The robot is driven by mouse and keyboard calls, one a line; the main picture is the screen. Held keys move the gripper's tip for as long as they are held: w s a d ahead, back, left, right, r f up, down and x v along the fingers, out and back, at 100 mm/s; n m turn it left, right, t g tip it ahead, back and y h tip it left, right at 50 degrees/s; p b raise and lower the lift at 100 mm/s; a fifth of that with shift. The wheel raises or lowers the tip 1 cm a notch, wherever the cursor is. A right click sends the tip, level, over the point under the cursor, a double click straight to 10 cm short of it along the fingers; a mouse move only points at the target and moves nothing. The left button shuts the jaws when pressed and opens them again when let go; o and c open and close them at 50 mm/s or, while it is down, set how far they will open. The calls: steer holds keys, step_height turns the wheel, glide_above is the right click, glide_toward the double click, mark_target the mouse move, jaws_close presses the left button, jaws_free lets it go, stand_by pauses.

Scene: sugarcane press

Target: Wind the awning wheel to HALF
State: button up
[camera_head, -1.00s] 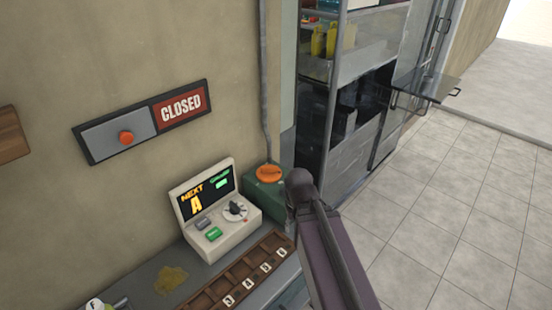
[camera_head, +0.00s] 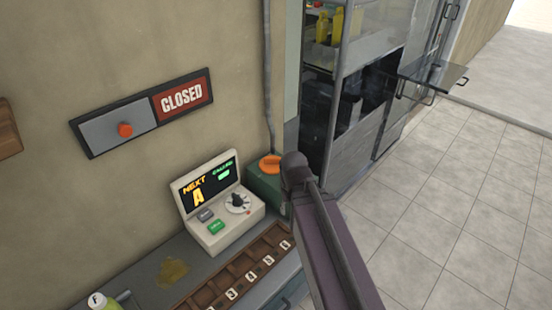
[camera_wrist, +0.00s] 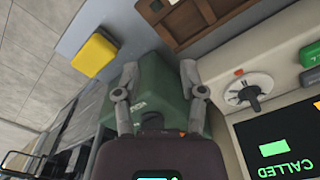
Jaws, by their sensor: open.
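No wheel marked for an awning and no HALF mark can be made out in either view. A green box (camera_head: 262,183) with an orange knob (camera_head: 269,164) on top stands against the wall, at the lower end of a grey pipe. My gripper (camera_wrist: 159,68) is open in the wrist view, its two fingers spread in front of the green box (camera_wrist: 160,90). I cannot tell whether they touch it. The orange knob does not show in the wrist view. In the head view my arm hides my gripper and part of the counter.
A cream console (camera_head: 222,210) with a screen and dial stands left of the green box, behind a wooden compartment tray (camera_head: 240,272). A CLOSED sign (camera_head: 182,99) hangs above. A yellow block (camera_wrist: 95,55) lies near my gripper. Metal shelving (camera_head: 365,55) stands right; floor beyond is clear.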

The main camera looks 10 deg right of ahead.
steer(key=w+r+m+p, duration=0.3)
steer(key=w+r+m, duration=0.15)
steer(key=w, duration=0.25)
steer(key=w+r+m+p, duration=0.3)
steer(key=w+m+p, duration=0.1)
steer(key=w+m, duration=0.25)
step_height(320, 180, up, 5)
steer(key=m+p, duration=0.5)
steer(key=m, duration=0.4)
glide_above(275, 158)
steer(key=shift+d, duration=0.1)
steer(key=shift+f, duration=0.15)
step_height(275, 158, down, 14)
steer(key=b, duration=1.3)
steer(key=shift+r+b, duration=0.25)
steer(key=shift+b, duration=0.05)
steer(key=shift+c, duration=0.2)
jaws_close()
